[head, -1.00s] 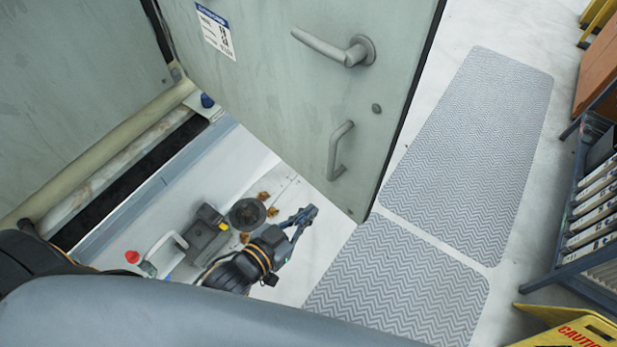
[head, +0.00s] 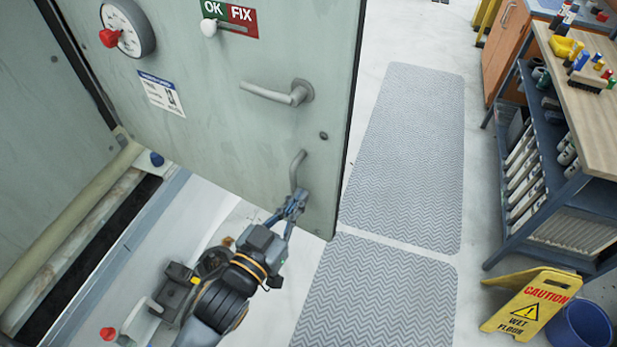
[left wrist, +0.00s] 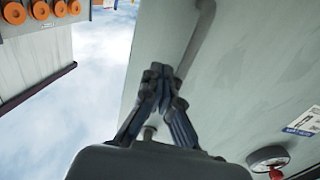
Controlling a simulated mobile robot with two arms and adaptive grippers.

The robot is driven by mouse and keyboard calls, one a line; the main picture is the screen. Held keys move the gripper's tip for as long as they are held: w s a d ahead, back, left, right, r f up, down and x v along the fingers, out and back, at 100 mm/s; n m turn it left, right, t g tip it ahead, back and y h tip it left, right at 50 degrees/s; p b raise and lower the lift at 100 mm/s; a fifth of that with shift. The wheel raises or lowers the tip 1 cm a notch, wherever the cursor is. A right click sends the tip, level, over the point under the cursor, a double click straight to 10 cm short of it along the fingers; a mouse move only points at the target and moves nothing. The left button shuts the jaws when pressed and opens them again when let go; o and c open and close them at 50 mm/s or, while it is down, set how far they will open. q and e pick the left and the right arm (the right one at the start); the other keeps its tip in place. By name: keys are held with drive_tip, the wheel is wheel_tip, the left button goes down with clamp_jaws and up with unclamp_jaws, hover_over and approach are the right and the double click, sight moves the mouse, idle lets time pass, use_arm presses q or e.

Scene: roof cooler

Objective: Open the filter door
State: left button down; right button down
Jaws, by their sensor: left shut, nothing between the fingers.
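The filter door, a pale grey-green panel (head: 225,130), stands at an angle to the sill at left, with floor showing under its lower edge. It carries a lever handle (head: 278,93) and, below it, an upright pull handle (head: 296,168). My left gripper (head: 297,197) is shut and empty at the lower end of the pull handle. In the left wrist view, the shut fingertips (left wrist: 160,72) are right beside the pull handle (left wrist: 196,40); I cannot tell whether they touch it. The fingers partly hide the handle's lower part. My right gripper is out of view.
The door also bears a gauge (head: 128,30) and an OK/FIX slider (head: 230,25). Grey mats (head: 410,150) lie on the floor right of the door. A yellow caution sign (head: 530,305), a blue bucket (head: 580,325) and a workbench (head: 560,190) stand at right.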

sight(316, 175)
use_arm(q)
drive_tip(key=shift+p+x, duration=0.7)
drive_tip(key=shift+x, duration=1.7)
drive_tip(key=w+d+n+y+b, duration=0.1)
drive_tip(key=w+d+b, duration=0.3)
drive_tip(key=w, duration=0.9)
drive_tip(key=shift+w+d+t+y, duration=0.3)
drive_tip(key=shift+d+t, duration=0.1)
drive_tip(key=shift+d, duration=0.7)
drive_tip(key=shift+s+a, duration=0.1)
